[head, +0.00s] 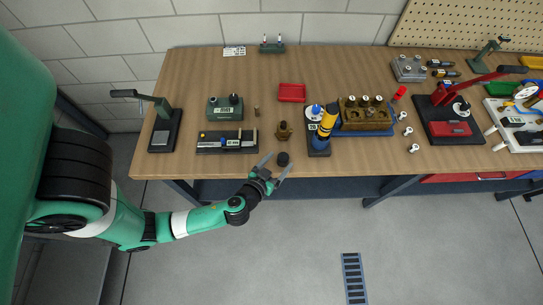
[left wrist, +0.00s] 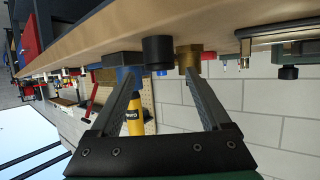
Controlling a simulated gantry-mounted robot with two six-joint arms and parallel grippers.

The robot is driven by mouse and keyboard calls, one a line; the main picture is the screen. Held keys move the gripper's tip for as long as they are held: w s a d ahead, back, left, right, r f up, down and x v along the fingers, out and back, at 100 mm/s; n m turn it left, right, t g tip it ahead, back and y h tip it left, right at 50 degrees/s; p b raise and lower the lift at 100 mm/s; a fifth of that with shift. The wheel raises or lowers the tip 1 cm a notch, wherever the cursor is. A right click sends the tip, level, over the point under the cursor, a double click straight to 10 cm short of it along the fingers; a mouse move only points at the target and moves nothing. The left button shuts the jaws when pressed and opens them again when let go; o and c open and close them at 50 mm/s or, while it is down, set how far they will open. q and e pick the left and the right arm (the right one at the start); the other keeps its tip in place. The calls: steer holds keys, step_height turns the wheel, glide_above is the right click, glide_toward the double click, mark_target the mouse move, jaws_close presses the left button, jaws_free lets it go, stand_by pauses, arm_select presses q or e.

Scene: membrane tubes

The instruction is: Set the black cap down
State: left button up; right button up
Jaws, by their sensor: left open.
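The black cap (head: 283,159) stands on the wooden table near its front edge, below the small brass fitting. In the left wrist view, which is upside down, the cap (left wrist: 158,50) rests against the tabletop. My left gripper (head: 278,165) is open at the front edge, its fingers pointing toward the cap. In the left wrist view the open jaws (left wrist: 160,76) have the cap ahead of the gap, with no visible contact with either finger. My right gripper is in neither view.
The brass fitting (head: 284,131) stands just behind the cap. A dark fixture with a metal bar (head: 228,141) lies to its left, and a yellow-and-blue cylinder (head: 327,121) stands to its right. A red tray (head: 292,92) lies farther back. The table's front edge is close to the cap.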

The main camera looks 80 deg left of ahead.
arm_select(q)
steer(key=p+v, duration=0.5)
steer(key=shift+d+r, duration=0.1)
stand_by(0.3)
